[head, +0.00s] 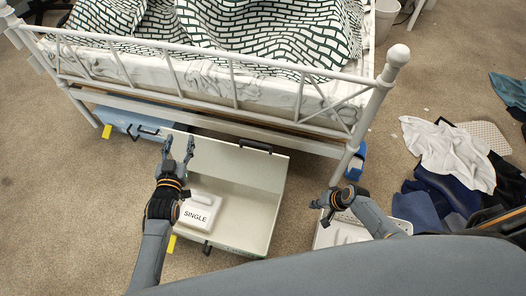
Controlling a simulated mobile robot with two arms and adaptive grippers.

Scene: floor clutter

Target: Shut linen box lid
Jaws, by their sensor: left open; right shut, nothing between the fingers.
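The linen box (262,215) is a cream, open-topped box on the carpet in front of the bed. Its inside shows, and a pale panel (240,166) stands up at its far side with a dark handle on its top edge. I cannot tell whether this panel is the lid or a wall. A white piece labelled "SINGLE" (196,217) is at the box's near left. My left gripper (180,146) is open and appears over the box's far left corner; contact is unclear. My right gripper (319,210) is shut and empty, to the right of the box.
The white metal bed frame (200,103) stands just behind the box. A blue box (135,120) is under the bed at left. A white perforated container (345,232) is partly hidden beneath my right arm. Clothes (450,155) lie at right. Carpet at left is clear.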

